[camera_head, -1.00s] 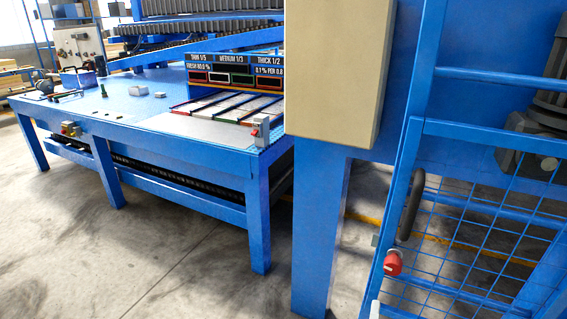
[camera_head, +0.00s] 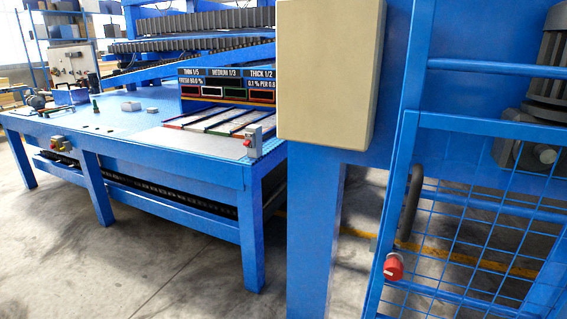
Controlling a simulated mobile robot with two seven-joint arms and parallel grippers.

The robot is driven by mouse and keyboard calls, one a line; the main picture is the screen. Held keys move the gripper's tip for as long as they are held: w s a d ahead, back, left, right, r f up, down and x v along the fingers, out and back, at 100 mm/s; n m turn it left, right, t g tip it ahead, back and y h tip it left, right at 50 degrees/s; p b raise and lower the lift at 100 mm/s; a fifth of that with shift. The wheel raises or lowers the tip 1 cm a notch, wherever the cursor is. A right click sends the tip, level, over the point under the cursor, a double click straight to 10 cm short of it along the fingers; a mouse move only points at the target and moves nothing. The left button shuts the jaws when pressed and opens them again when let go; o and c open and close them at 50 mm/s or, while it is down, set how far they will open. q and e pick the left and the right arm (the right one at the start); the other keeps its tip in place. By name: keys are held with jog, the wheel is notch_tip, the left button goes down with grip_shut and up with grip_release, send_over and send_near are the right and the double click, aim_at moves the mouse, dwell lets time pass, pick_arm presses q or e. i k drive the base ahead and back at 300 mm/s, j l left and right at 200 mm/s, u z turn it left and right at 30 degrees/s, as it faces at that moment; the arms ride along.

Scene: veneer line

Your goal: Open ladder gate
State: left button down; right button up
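The ladder gate (camera_head: 470,126) is a blue frame with wire mesh at the right of the head view. It looks shut, but its far side runs out of the picture, so I cannot be sure. A dark curved handle (camera_head: 410,203) stands upright near its left edge. A red knob (camera_head: 393,267) sits below the handle on the gate's left upright. Neither of my grippers is in view.
A blue post (camera_head: 316,235) and a beige box (camera_head: 330,70) stand left of the gate. A blue worktable (camera_head: 120,140) with small items and a sorting display (camera_head: 230,83) fills the left. Grey concrete floor (camera_head: 130,260) is open in front. A grey motor (camera_head: 550,70) is behind the gate.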

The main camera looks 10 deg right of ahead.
aim_at(554, 136)
jog(key=z, duration=1.55)
